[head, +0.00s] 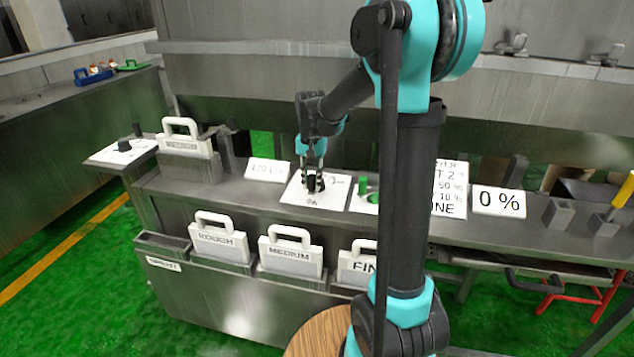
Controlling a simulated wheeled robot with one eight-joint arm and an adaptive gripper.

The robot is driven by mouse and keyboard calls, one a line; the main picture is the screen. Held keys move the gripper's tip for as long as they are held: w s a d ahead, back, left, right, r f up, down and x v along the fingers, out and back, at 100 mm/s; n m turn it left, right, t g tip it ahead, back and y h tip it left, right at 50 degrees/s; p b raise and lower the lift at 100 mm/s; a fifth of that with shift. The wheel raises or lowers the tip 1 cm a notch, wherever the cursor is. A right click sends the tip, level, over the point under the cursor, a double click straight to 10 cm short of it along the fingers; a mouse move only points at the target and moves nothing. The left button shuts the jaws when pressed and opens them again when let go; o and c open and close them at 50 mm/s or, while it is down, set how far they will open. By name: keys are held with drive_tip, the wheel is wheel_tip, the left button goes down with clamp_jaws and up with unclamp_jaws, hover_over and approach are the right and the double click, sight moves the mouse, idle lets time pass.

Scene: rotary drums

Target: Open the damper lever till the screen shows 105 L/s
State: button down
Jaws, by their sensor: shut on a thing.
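My gripper (313,184) points down over a white plate (330,198) on the steel counter. It is shut on a small dark lever on that plate, and the fingers hide most of it. A small white screen (267,172) stands just left of the plate. Its text is small and blurred, so I cannot read the number surely. A second screen (499,202) to the right reads 0 %.
A green knob (363,186) stands right of the plate, partly behind my arm. A text board (450,188) is beyond it. Handled white plates marked ROUGH (220,240) and MEDIUM (290,257) sit in the front rack. Another dark knob (124,145) is at far left.

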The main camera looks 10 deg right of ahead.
idle(0.3)
drive_tip(key=c, duration=1.3)
unclamp_jaws()
wheel_tip(320, 180, up, 12)
drive_tip(key=s+d+f+n+t, duration=0.2)
drive_tip(key=s+d+f, duration=0.1)
drive_tip(key=s+f, duration=0.7)
drive_tip(key=s+d+f+n+t, duration=0.2)
drive_tip(key=s+d+f, duration=0.2)
drive_tip(key=s+f, duration=0.6)
drive_tip(key=s, duration=0.2)
drive_tip(key=shift+s+d, duration=0.3)
drive_tip(key=shift+s, duration=0.05)
